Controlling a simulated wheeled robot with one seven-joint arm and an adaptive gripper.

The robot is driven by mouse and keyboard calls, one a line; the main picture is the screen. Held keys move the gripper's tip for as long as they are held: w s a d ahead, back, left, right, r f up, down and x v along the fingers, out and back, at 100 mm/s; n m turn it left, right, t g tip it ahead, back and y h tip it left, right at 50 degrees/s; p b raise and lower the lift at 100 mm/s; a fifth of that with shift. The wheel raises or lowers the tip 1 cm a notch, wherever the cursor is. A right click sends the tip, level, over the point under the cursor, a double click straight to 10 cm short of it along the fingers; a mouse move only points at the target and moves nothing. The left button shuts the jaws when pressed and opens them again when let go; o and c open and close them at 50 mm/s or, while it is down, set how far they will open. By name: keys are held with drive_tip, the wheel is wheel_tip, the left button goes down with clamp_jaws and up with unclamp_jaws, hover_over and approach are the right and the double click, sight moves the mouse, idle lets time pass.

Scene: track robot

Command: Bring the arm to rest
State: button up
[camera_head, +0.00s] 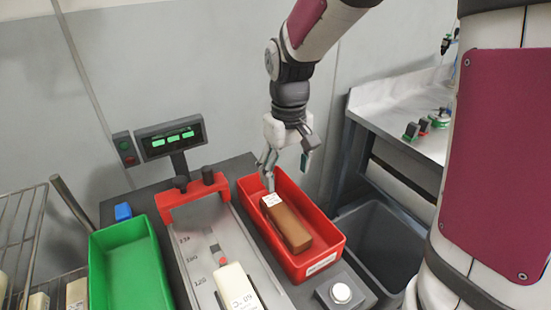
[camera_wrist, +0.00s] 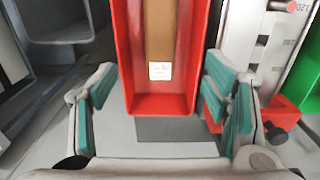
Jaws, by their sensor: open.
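My gripper (camera_head: 285,172) is open and empty, hanging above the far end of the red bin. In the wrist view my gripper (camera_wrist: 160,108) shows its two teal-padded fingers spread wide, with the red bin (camera_wrist: 158,103) between them in the picture. A brown block (camera_head: 287,224) with a white label lies inside the red bin (camera_head: 331,246). The block (camera_wrist: 161,30) also shows in the wrist view, apart from the fingers. My arm reaches down from the top of the head view.
Left of the red bin is a measuring track (camera_head: 205,243) with a red bridge (camera_head: 190,196) and a pale block (camera_head: 238,287). A green bin (camera_head: 130,268) stands further left, a display (camera_head: 170,138) behind. A grey bin (camera_head: 385,245) and workbench (camera_head: 405,110) are at right.

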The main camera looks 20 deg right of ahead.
drive_tip(key=s+r+m+t+p, duration=0.1)
drive_tip(key=s+r+t, duration=0.1)
drive_tip(key=s+r, duration=0.4)
drive_tip(key=s+r+m+t+p, duration=0.1)
drive_tip(key=s+r, duration=0.6)
drive_tip(key=s, duration=0.8)
drive_tip(key=shift+s+d+t+p, duration=0.3)
drive_tip(key=shift+d+t+p, duration=0.1)
drive_tip(key=shift+t, duration=0.2)
